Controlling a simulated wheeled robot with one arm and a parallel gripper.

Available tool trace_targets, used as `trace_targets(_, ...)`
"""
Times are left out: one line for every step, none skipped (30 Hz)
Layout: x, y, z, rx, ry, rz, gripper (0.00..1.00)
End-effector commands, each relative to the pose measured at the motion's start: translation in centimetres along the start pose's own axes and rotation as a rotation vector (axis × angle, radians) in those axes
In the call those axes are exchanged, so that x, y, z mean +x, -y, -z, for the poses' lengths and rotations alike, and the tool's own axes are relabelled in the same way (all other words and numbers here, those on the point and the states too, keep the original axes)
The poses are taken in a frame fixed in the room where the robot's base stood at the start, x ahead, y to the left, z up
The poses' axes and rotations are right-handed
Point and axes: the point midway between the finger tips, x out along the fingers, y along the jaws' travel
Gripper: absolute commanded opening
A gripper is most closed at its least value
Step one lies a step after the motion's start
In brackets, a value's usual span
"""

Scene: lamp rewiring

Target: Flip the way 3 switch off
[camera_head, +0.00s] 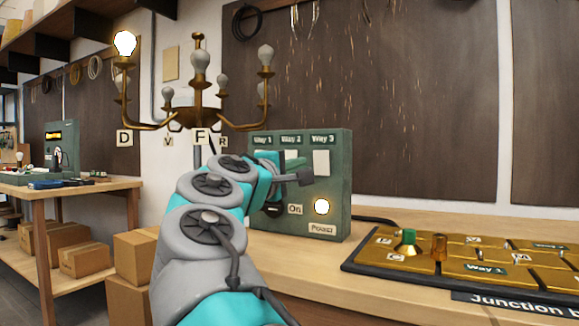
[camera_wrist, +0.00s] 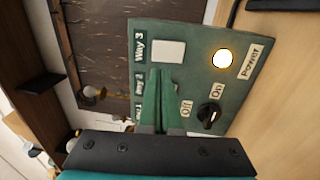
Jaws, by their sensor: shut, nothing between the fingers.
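The green switch panel (camera_head: 339,190) stands on the bench and also fills the middle of the wrist view (camera_wrist: 190,85). Its white way 3 switch (camera_head: 321,162) is flat and unobstructed at upper right; it also shows in the wrist view (camera_wrist: 170,52). I cannot tell which way it is tipped. My gripper (camera_wrist: 160,76) is shut and empty, its green fingers pointing at the panel with the tips just beside the way 3 switch. Contact cannot be told. My arm and fingers hide much of the way 1 and way 2 switches.
The round power light (camera_head: 321,206) is lit, and the black knob (camera_wrist: 208,117) sits by Off and On labels. A brass chandelier (camera_head: 198,115) hangs behind, its left bulb (camera_head: 125,43) lit. A brass-plated junction board (camera_head: 470,262) lies on the bench at right.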

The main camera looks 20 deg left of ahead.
Motion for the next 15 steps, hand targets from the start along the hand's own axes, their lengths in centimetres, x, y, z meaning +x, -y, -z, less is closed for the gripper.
trace_targets(0.7, -0.1, 0.1, 0.001, -0.002, 0.001, 0.00)
trace_targets(1.0, -0.1, 0.1, 0.001, -0.002, 0.000, 0.00)
trace_targets(1.6, -0.1, 0.1, 0.002, -0.003, 0.001, 0.00)
trace_targets(2.0, 0.0, 0.1, 0.003, -0.003, 0.001, 0.00)
trace_targets(2.3, 0.0, 0.1, 0.002, -0.003, 0.002, 0.00)
trace_targets(2.7, -0.1, 0.1, 0.001, -0.003, 0.001, 0.00)
trace_targets(3.0, -0.1, 0.1, 0.000, -0.003, 0.000, 0.00)
trace_targets(3.3, -0.1, 0.1, 0.000, -0.003, 0.000, 0.00)
trace_targets(3.8, -0.1, 0.1, 0.000, -0.003, 0.001, 0.00)
trace_targets(4.1, -0.1, 0.1, 0.000, -0.003, 0.000, 0.00)
trace_targets(4.4, -0.1, 0.1, 0.001, -0.003, 0.000, 0.00)
trace_targets(4.8, -0.1, 0.2, 0.001, -0.005, 0.001, 0.00)
trace_targets(5.0, -0.1, 0.2, 0.001, -0.006, 0.000, 0.00)
trace_targets(5.3, -0.1, 0.2, 0.001, -0.005, 0.000, 0.00)
trace_targets(5.7, -0.1, 0.1, 0.001, -0.004, -0.001, 0.00)
